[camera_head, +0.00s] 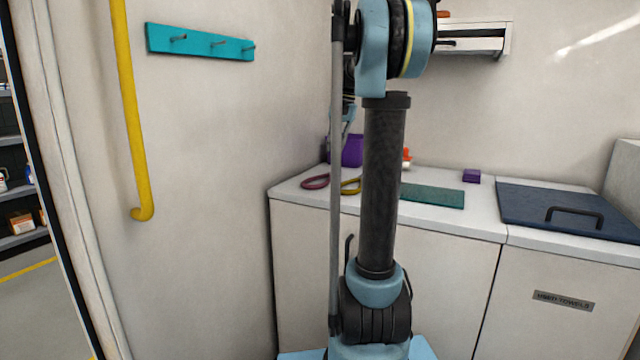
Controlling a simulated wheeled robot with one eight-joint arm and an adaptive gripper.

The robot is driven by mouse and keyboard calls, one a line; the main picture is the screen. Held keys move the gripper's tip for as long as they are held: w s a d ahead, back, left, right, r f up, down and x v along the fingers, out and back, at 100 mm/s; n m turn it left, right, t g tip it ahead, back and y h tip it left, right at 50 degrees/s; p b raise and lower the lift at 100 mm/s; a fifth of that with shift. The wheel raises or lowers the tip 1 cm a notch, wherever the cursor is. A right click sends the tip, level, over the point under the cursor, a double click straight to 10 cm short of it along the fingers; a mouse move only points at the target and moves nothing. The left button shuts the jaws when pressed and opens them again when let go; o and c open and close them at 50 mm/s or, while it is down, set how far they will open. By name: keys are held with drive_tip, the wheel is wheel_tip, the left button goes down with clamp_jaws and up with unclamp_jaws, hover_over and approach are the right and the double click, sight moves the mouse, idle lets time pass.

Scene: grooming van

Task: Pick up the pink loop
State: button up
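The pink loop (315,182) is a dark pink ring lying flat near the left end of the white counter (290,187). A yellow loop (351,186) lies just to its right, partly hidden behind my arm. The far end of my arm shows only as small light blue and dark parts behind the upright arm links, above the counter's back left. My gripper's fingers cannot be made out there, and nothing is seen touching the pink loop.
A purple container (352,151) stands behind the loops. A green mat (432,195), a purple block (471,176) and a dark blue lid with a handle (570,211) are to the right. A yellow grab rail (130,110) and teal hook rack (200,42) are on the left wall.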

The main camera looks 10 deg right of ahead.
sight(329, 180)
drive_tip(key=f, duration=0.4)
drive_tip(key=w+a+f, duration=0.1)
drive_tip(key=f, duration=0.3)
drive_tip(key=a+f, duration=0.1)
drive_tip(key=f, duration=0.2)
drive_tip(key=shift+w+f, duration=0.15)
drive_tip(key=shift+f, duration=0.25)
clamp_jaws()
